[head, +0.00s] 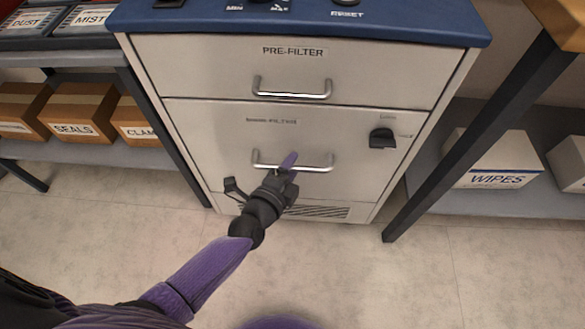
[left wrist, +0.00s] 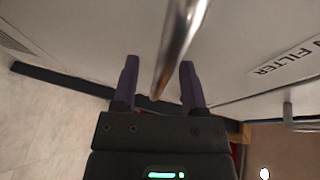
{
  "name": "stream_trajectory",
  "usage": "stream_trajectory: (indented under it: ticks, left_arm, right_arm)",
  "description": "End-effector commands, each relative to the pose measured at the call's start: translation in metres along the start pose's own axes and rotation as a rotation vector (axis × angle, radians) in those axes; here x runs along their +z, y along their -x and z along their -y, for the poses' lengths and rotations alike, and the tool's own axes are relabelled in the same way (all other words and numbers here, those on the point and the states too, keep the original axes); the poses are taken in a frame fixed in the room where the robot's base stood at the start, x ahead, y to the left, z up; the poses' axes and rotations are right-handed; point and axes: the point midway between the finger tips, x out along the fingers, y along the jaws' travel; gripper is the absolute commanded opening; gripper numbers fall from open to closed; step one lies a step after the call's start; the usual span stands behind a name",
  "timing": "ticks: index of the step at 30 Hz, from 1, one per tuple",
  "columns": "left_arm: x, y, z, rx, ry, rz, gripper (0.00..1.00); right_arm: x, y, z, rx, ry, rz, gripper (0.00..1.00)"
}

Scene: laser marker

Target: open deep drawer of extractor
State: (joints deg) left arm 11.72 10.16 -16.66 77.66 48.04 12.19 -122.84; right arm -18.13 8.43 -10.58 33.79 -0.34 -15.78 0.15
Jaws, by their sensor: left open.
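The extractor is a pale cabinet with a blue top (head: 300,21). Its upper drawer (head: 200,70), labelled PRE-FILTER, and the deeper lower drawer (head: 200,135) both look shut. The lower drawer has a silver bar handle (head: 318,168), with a black latch-like knob (head: 382,138) at its upper right. My right gripper is not in view.
A shelf with cardboard boxes (head: 83,115) stands to the left. A dark table leg (head: 480,140) and a shelf with a WIPES box (head: 495,160) are to the right. The floor (head: 350,270) before the cabinet is clear.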

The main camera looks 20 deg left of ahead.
Motion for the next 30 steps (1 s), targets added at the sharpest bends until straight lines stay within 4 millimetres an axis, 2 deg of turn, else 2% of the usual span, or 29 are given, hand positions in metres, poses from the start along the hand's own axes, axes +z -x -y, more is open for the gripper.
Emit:
stream_trajectory:
  ticks: [7, 8, 15, 30]
  left_arm:
    - [0.0000, -0.0019, 0.0010, 0.000, 0.000, 0.000, 0.56]
    - [0.0000, -0.0019, 0.0010, 0.000, 0.000, 0.000, 0.51]
    - [0.0000, -0.0017, 0.0007, 0.000, 0.000, 0.000, 0.01]
    - [0.0001, -0.0016, 0.0005, 0.001, 0.000, 0.000, 0.00]
  right_arm:
    - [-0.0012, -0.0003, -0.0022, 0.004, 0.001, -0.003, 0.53]
    - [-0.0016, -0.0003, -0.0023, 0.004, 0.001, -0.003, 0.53]
    - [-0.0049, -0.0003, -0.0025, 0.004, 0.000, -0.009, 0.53]
    - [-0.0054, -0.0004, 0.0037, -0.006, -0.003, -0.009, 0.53]
